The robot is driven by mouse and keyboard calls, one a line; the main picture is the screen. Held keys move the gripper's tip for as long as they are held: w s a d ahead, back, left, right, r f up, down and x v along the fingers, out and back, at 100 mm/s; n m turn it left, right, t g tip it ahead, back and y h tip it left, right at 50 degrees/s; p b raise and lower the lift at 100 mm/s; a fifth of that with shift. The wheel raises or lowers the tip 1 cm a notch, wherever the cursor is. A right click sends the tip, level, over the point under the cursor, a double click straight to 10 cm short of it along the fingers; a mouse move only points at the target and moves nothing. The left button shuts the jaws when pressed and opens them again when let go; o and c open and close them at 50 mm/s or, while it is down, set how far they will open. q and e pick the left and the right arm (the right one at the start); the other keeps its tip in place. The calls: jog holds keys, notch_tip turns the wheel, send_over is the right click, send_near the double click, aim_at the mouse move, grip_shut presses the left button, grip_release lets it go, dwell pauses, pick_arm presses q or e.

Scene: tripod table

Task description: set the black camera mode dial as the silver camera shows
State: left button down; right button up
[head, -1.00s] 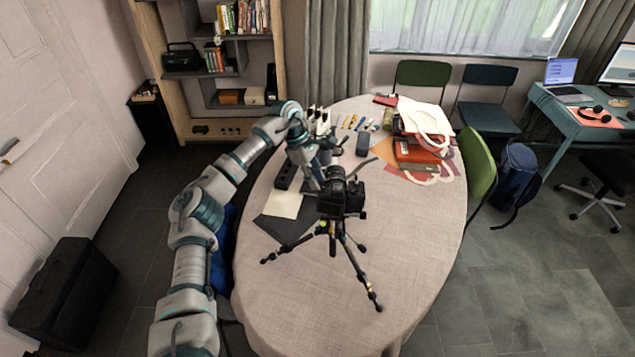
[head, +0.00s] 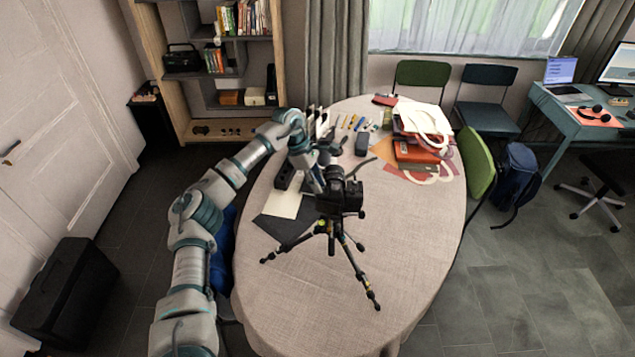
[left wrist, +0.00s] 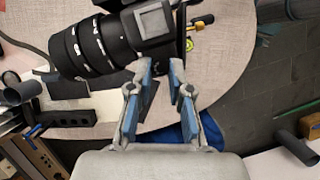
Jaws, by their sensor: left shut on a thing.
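The black camera (head: 345,196) sits on a tripod (head: 333,236) on the oval table. In the left wrist view the black camera (left wrist: 105,42) fills the top, with its ribbed lens pointing left and a grey square on its top. My left gripper (head: 318,186) reaches the camera's left side in the head view. In the left wrist view my left gripper's blue-padded fingers (left wrist: 161,67) are at the camera body's edge, closed on the mode dial, which the fingertips mostly hide. I cannot make out a silver camera. My right gripper is not in view.
A dark sheet (head: 285,228) and a pale paper (head: 283,204) lie left of the tripod. Pens, a dark case (head: 362,144) and a red box with a white bag (head: 418,152) stand at the back. The table's front (head: 320,310) is clear.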

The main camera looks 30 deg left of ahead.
pick_arm(q)
jog(key=n+t, duration=0.1)
jog(key=n, duration=0.2)
jog(key=shift+s+r, duration=0.1)
jog(key=shift+s, duration=0.05)
jog(key=n+t+y, duration=0.1)
jog(key=n, duration=0.1)
jog(key=shift+n+p, duration=0.3)
jog(key=shift+s+d+n+t+y, duration=0.15)
jog(key=shift+n+t+y, duration=0.2)
jog(key=shift+n, duration=0.95)
jog(key=c, duration=1.3)
grip_release()
jog(key=shift+c, duration=0.2)
jog(key=v, duration=1.1)
jog(key=shift+a+r, duration=0.25)
jog(key=shift+r, duration=0.1)
